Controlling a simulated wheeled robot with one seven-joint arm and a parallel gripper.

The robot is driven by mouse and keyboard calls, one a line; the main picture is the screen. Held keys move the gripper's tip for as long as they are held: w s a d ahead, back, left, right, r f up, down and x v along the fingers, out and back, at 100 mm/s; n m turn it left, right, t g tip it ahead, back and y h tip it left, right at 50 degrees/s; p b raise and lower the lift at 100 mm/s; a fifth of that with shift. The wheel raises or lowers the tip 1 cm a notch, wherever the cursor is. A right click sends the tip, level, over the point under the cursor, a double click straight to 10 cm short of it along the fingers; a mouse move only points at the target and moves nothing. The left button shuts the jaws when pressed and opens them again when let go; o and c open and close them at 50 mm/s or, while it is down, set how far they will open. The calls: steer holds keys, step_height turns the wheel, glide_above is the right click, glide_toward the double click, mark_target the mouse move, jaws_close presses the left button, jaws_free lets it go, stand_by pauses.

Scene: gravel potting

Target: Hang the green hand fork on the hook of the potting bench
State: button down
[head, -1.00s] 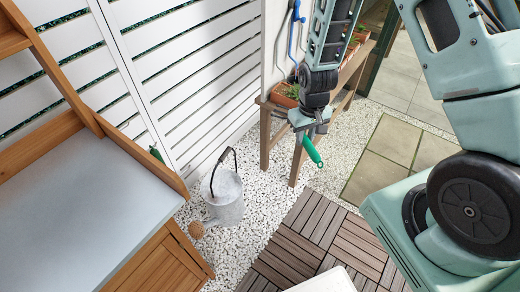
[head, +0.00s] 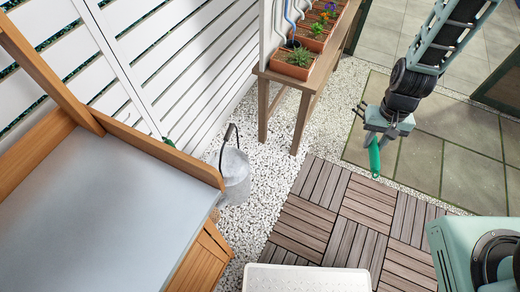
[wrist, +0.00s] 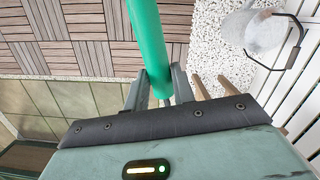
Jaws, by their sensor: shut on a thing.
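The green hand fork's handle (head: 374,160) hangs below my gripper (head: 379,137) in the head view, over the paving at the right. Thin dark prongs show just left of the gripper. In the wrist view the green handle (wrist: 147,35) runs up from between the fingers of my gripper (wrist: 157,92), which is shut on the fork. The potting bench (head: 110,215), wooden with a grey top, stands at the left, well apart from the fork. A small dark green thing (head: 168,142) shows at its back side edge. I cannot make out the hook.
Planters (head: 297,65) sit on a wooden stand (head: 305,100) at the back. A pale tray-like surface (head: 305,279) is at the front. Wooden deck tiles (head: 345,215) lie clear between.

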steer(key=s+a+f+m+g+y+b, duration=0.2)
steer(key=a+f+m+y+b, duration=0.1)
steer(key=a, duration=0.4)
steer(key=s+a+f+m+g+y+b, duration=0.2)
steer(key=s+a, duration=0.1)
steer(key=a, duration=0.5)
steer(key=s+a+f+m+g+y+b, duration=0.2)
steer(key=a+f+m+y+b, duration=0.1)
steer(key=a, duration=0.4)
steer(key=w+a+r+m+t+y+b, duration=0.25)
steer(key=a+m+y, duration=0.2)
steer(key=a, duration=0.25)
steer(key=w+a+r+m+t+y+b, duration=0.1)
steer(key=w+a+m+t+y+b, duration=0.2)
steer(key=a+y, duration=0.4)
steer(key=s+a+f+h+b, duration=0.1)
steer(key=s+a, duration=0.2)
steer(key=s, duration=0.6)
steer(key=shift+a+f+t, duration=0.15)
steer(key=shift+a+t, duration=0.2)
steer(key=shift+a, duration=0.05)
steer(key=shift+f, duration=0.1)
